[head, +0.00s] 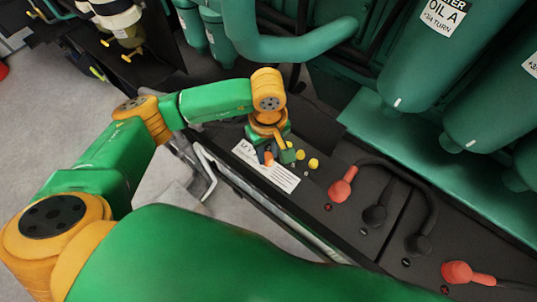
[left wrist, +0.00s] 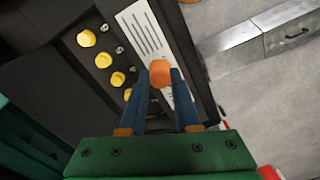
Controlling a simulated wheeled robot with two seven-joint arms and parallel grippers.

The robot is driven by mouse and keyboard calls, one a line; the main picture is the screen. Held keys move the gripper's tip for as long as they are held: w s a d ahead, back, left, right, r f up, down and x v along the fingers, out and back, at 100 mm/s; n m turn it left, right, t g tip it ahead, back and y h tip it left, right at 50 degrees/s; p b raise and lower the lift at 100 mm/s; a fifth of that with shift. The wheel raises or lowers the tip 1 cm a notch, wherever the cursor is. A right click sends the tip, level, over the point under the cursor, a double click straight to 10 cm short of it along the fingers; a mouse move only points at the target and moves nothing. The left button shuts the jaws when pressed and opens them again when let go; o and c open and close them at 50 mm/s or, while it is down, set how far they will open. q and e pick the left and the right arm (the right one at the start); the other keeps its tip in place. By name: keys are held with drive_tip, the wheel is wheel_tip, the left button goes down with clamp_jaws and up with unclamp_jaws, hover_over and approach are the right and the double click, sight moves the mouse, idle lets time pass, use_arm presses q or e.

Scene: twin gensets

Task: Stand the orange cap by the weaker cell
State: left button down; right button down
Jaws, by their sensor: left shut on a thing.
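My left gripper (head: 277,158) is shut on the orange cap (head: 268,158), low over the near end of the black battery top. In the left wrist view the orange cap (left wrist: 160,72) sits between the tips of the two blue fingers (left wrist: 160,95), in front of a white label (left wrist: 148,38). Several yellow caps (left wrist: 103,60) stand in a row on the black surface beside the gripper; some also show in the head view (head: 313,163). Whether the orange cap touches the surface cannot be told. My right gripper is not in view.
Red terminal clamps (head: 342,186) (head: 466,273) and black clamps (head: 374,216) with cables occupy the battery tops to the right. Green tanks (head: 430,50) and a thick green pipe (head: 290,45) stand behind. A metal rail (head: 205,175) runs along the near side, with grey floor beyond.

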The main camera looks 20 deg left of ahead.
sight(268, 155)
use_arm(q)
wheel_tip(268, 155, down, 4)
drive_tip(key=shift+w+r, duration=0.15)
drive_tip(key=shift+r, duration=0.05)
drive_tip(key=shift+f+b, duration=0.2)
drive_tip(key=shift+b, duration=0.1)
drive_tip(key=c, duration=0.6)
unclamp_jaws()
drive_tip(key=shift+r, duration=0.1)
drive_tip(key=shift+r+p, duration=0.4)
wheel_tip(268, 155, up, 12)
drive_tip(key=shift+f+b, duration=0.2)
drive_tip(key=shift+b, duration=0.2)
